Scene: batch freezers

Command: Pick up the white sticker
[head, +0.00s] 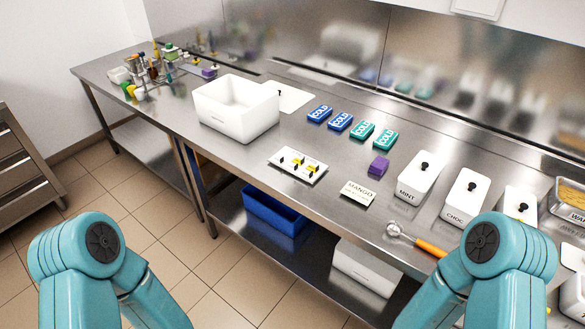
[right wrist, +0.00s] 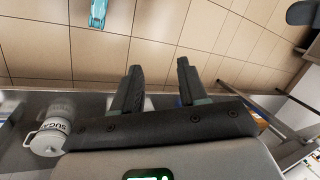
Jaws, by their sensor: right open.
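A white sticker (head: 358,192) with the printed word MANGO lies on the steel worktop (head: 330,215). It is right of the white plate with black and yellow pieces and in front of a purple block (head: 379,167). My right gripper (right wrist: 159,68) shows in the right wrist view, its two dark fingers apart with nothing between them. It faces the tiled floor and is away from the sticker, which is not in that view. In the head view both my arms show only as teal links at the bottom; neither gripper is visible there.
A white plate (head: 298,166), a white tub (head: 236,108), blue and teal COLD packs (head: 340,122) and lidded MINT and CHOC containers (head: 465,197) stand on the worktop. An orange-handled scoop (head: 428,246) lies near the front edge. A SUGAR canister (right wrist: 48,136) shows in the wrist view.

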